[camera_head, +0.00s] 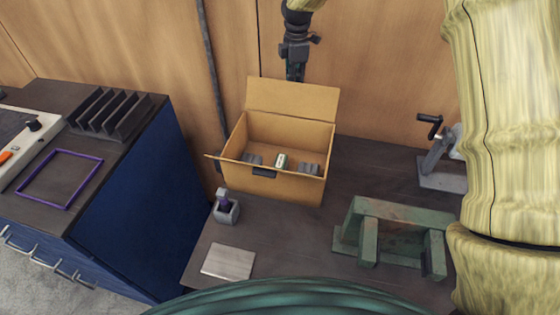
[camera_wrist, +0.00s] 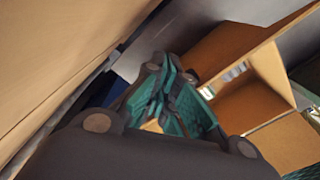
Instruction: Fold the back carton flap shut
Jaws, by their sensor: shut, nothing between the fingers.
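The open cardboard carton (camera_head: 285,188) stands on the dark bench near the wood wall. Its back flap (camera_head: 291,100) stands up, leaning slightly back. Its front flap is seen nearly edge-on. Several small parts, one of them pale (camera_head: 281,161), lie inside. My gripper (camera_head: 295,76) is above and behind the top edge of the back flap, pointing down, its tips partly hidden by the flap. In the wrist view my gripper's teal-padded fingers (camera_wrist: 170,92) are shut and empty, with the carton (camera_wrist: 280,140) to their right.
A green metal stand (camera_head: 395,225), a crank device (camera_head: 440,160), a small grey holder (camera_head: 227,208) and a metal plate (camera_head: 228,262) are on the bench. A blue cabinet (camera_head: 130,210) stands left. The wood wall (camera_head: 380,60) is close behind the carton.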

